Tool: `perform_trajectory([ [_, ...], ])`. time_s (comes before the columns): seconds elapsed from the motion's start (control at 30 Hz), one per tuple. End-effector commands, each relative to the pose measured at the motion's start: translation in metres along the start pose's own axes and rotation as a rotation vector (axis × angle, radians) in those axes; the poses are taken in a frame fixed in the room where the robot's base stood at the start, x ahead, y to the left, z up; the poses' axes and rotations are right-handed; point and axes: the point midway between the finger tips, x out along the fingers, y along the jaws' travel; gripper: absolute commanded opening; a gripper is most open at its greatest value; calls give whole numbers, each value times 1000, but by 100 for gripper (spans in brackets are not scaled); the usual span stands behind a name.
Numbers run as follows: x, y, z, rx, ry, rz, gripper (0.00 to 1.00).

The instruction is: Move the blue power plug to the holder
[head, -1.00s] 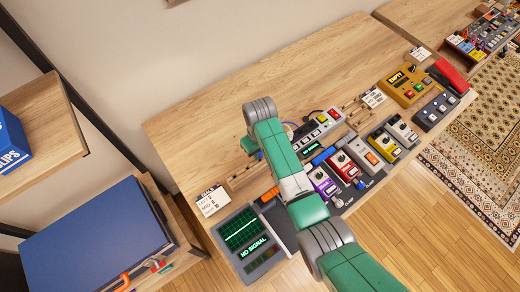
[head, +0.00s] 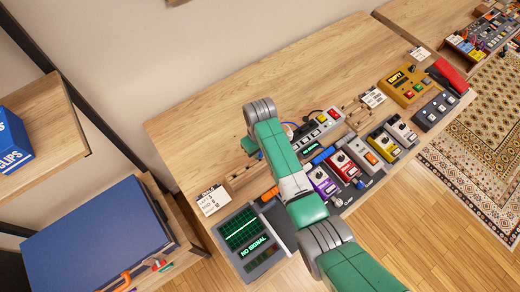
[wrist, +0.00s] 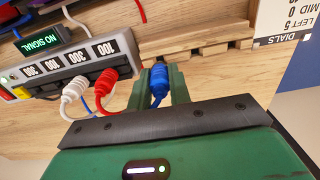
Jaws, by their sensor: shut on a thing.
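The blue power plug (wrist: 158,80) is between the two green fingers of my gripper (wrist: 161,88) in the wrist view. The gripper is shut on it, and a blue cable runs from the plug's area. A wooden slatted rack (wrist: 215,32), which looks like the holder, lies just beyond the fingers. In the head view, part of this rack (head: 243,178) shows left of my arm.
A grey power strip (wrist: 52,76) with a white plug (wrist: 72,90) and a red plug (wrist: 104,82) stands left of the gripper in the wrist view. Several pedals (head: 345,168) and a NO SIGNAL screen (head: 246,240) line the table's front. The table's back (head: 250,85) is clear.

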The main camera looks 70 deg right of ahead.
Motion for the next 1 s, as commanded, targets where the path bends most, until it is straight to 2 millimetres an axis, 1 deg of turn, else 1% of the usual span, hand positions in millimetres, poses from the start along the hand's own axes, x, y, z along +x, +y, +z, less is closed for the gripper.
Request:
perform_trajectory([
  [0.47, 1, 0, 0, 0, 1, 0, 0],
  [0.87, 11, 0, 0, 0, 0, 0, 0],
  [1.0, 12, 0, 0, 0, 0, 0, 0],
])
